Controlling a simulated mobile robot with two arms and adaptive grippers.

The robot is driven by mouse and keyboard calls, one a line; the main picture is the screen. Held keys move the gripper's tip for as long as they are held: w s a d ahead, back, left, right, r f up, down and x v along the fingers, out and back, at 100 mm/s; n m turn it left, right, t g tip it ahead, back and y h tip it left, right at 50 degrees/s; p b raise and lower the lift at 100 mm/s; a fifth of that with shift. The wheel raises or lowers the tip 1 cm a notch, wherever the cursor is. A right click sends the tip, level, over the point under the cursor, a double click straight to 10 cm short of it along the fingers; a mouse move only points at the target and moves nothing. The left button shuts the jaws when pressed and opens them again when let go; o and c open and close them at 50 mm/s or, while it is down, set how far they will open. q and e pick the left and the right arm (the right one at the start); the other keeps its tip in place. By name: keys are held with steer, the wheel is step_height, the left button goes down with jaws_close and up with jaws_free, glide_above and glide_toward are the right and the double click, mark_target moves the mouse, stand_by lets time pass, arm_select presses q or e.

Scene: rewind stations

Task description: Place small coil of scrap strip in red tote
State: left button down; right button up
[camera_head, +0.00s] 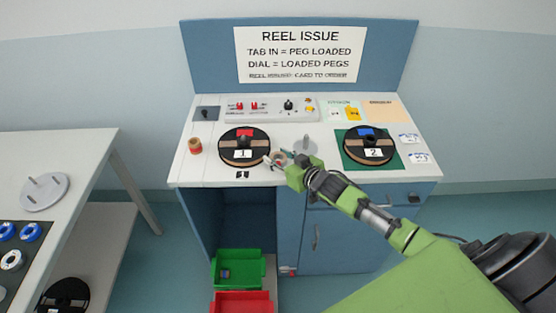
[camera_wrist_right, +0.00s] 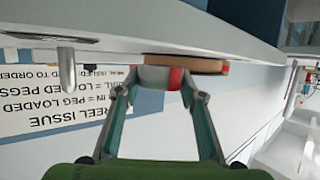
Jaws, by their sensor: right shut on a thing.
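My right gripper (camera_head: 275,160) is at the front middle of the white bench top, just right of the reel marked 1. It is shut on a small coil (camera_head: 279,157), which also shows as a pale grey round piece with a red patch between the fingertips in the right wrist view (camera_wrist_right: 160,78). I cannot tell whether the coil touches the bench top. The red tote (camera_head: 243,303) is low in front of the bench, cut off by the bottom edge of the head view. My left gripper is not in view.
The black reel marked 1 (camera_head: 244,133) is close to my right gripper. The reel marked 2 (camera_head: 369,132) lies on a green mat at the right. A green tote (camera_head: 259,268) with small items stands behind the red tote. A side table (camera_head: 85,150) is at the left.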

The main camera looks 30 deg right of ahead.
steer(key=shift+f+p, duration=0.35)
steer(key=shift+p, duration=0.05)
steer(key=shift+a+f, duration=0.1)
steer(key=shift+f, duration=0.25)
steer(key=shift+f, duration=0.1)
steer(key=o, duration=1.2)
steer(key=shift+c, duration=0.2)
steer(key=shift+f, duration=0.1)
steer(key=shift+f+b, duration=0.15)
steer(key=shift+b, duration=0.35)
steer(key=b+v, duration=0.1)
steer(key=v, duration=1.3)
steer(key=shift+r+b, duration=0.3)
steer(key=shift+r, duration=0.05)
